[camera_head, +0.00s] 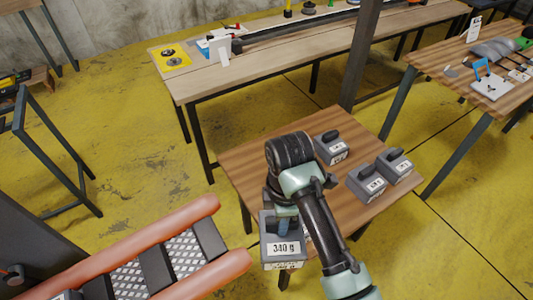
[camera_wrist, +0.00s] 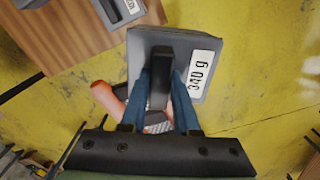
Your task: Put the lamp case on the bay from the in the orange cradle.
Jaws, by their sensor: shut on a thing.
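My gripper (camera_head: 284,226) is shut on the handle of a grey case (camera_head: 282,250) labelled 340 g, which is probably the lamp case. The case hangs upright off the front left edge of the small wooden table. In the wrist view, both blue fingers (camera_wrist: 162,88) flank the dark handle of the grey case (camera_wrist: 197,92). The orange cradle (camera_head: 150,232), at the lower left, has two orange tubes with mesh bays and dark crossbars between them. An orange end of the cradle (camera_wrist: 104,97) shows in the wrist view, partly hidden by the gripper.
Several similar grey cases, including one at the back (camera_head: 329,154), stand on the small wooden table (camera_head: 245,160). A long bench (camera_head: 270,70) stands behind and another table (camera_head: 440,70) at the right. Yellow floor lies open between the cradle and the small table.

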